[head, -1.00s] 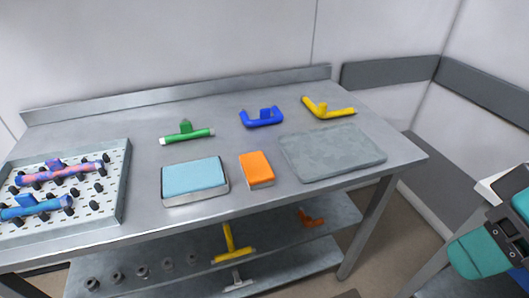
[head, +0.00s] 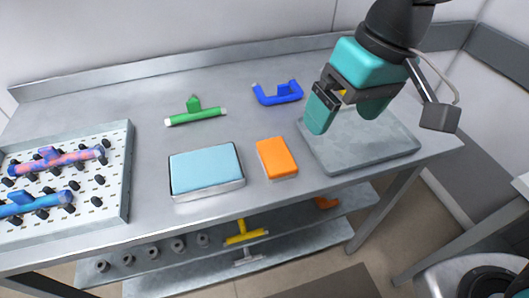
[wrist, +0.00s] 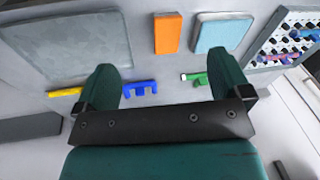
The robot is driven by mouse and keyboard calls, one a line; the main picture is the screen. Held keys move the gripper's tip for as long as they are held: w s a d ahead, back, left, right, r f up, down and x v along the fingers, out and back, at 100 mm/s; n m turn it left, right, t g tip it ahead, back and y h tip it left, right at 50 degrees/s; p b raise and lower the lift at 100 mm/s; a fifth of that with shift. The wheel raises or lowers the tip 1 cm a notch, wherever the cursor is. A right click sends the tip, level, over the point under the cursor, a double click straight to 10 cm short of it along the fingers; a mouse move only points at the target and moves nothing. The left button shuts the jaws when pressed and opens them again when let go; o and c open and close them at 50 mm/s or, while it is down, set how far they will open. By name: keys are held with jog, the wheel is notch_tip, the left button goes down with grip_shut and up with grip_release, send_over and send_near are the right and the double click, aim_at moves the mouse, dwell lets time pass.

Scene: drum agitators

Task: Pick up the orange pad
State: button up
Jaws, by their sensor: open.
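The orange pad (head: 277,157) is a small rectangular block on a pale base, lying on the metal table near its front edge. It sits between the light blue pad and the grey mat. It also shows in the wrist view (wrist: 167,34), beyond my fingers. My gripper (head: 343,114) is teal and black, held above the grey mat, to the right of the pad and higher than it. Its fingers are apart with nothing between them. In the wrist view my gripper (wrist: 165,85) is open and empty, and the pad lies clear of both fingers.
A light blue pad (head: 205,168) in a metal tray lies left of the orange pad. The grey mat (head: 375,158) lies right. Green (head: 196,113) and blue (head: 278,94) pieces lie behind. A perforated tray (head: 115,185) holds coloured parts at left. A shelf is below.

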jog(key=w+a+f+m+t+h, duration=0.1)
jog(key=w+a+f+m+h, duration=0.1)
jog(key=w+a, duration=0.55)
jog(key=p, duration=0.2)
send_over(276, 155)
jog(key=f, duration=1.1)
jog(key=shift+w+a, duration=0.1)
jog(key=shift+a, duration=0.1)
jog(key=shift+d+f+p, duration=0.15)
jog(key=shift+f+p, duration=0.2)
jog(key=shift+f, duration=1.25)
jog(key=shift+d+f+p, duration=0.1)
jog(key=shift+f+p, duration=0.2)
jog(key=shift+f, duration=1.25)
jog(key=shift+c, duration=0.4)
jog(key=c, duration=0.9)
